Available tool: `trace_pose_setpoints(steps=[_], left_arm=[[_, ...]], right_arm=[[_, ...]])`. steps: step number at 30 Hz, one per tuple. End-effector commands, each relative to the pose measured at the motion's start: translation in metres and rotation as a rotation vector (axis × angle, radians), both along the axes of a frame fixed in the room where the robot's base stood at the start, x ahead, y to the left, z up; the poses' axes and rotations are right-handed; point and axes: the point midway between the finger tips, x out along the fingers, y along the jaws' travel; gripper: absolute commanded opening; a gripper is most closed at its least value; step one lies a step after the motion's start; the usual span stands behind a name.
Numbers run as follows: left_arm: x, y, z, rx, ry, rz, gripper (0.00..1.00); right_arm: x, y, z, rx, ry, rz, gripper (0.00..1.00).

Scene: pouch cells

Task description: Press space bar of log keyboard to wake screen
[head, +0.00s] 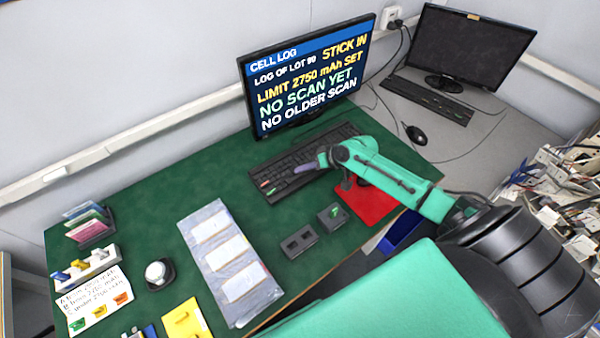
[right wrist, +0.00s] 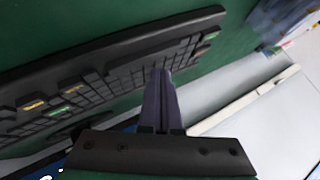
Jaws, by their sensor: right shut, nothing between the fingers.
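The black log keyboard (head: 318,146) lies on the green bench top below the log screen (head: 309,75). The screen is lit and shows "CELL LOG" with lines of text, among them "NO SCAN YET". My right gripper (head: 298,168) is over the keyboard's near side, its purple-grey fingers shut and empty. In the right wrist view the closed fingers (right wrist: 159,76) end at the keyboard (right wrist: 100,75), over its key rows. I cannot tell whether the tips touch a key, and the fingers hide some keys. My left gripper is not in view.
A dark second monitor (head: 472,45), another keyboard (head: 428,98) and a mouse (head: 415,135) are on the grey desk. A red mat (head: 383,213) lies under my right arm. Small grey blocks (head: 299,241) and a pouch tray (head: 213,287) are nearer.

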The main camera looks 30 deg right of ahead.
Motion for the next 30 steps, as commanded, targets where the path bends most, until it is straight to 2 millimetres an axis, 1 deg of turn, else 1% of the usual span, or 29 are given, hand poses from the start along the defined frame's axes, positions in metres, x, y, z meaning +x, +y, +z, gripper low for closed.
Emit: trace_pose_setpoints(steps=[5, 19, 21, 30], left_arm=[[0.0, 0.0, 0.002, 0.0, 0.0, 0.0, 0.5], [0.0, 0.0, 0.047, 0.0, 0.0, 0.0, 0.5], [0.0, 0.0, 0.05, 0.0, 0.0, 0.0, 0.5], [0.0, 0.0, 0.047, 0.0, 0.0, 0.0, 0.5]], right_arm=[[0.0, 0.0, 0.002, 0.0, 0.0, 0.0, 0.0], [0.0, 0.0, 0.05, 0.0, -0.001, 0.0, 0.0], [0.0, 0.0, 0.052, 0.0, 0.0, 0.0, 0.0], [0.0, 0.0, 0.05, 0.0, 0.0, 0.0, 0.0]])
